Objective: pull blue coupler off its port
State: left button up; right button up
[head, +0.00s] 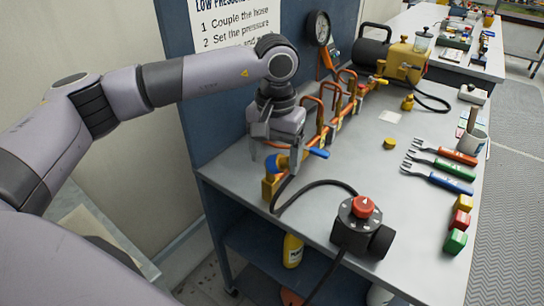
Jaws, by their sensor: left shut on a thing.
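My left gripper (275,160) points down at the near end of the copper pipe manifold (322,132). A second blue part (319,153), like a lever, sticks out to the right of the fitting. A black hose (318,184) runs from near this end to a black unit with a red knob (364,208). My right gripper is out of view.
A yellow compressor (405,62) and a gauge (318,29) stand farther back. A blue panel rises behind the manifold. The bench's middle is fairly clear.

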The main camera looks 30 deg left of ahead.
aim_at(280, 158)
pick_arm(q)
jog(key=shift+d+f, duration=0.1)
jog(key=shift+d, duration=0.25)
dwell(0.8)
jog(key=shift+c, duration=0.3)
jog(key=c, duration=0.5)
jog(key=o, duration=0.9)
jog(key=shift+d, duration=0.1)
jog(key=shift+r, duration=3.65)
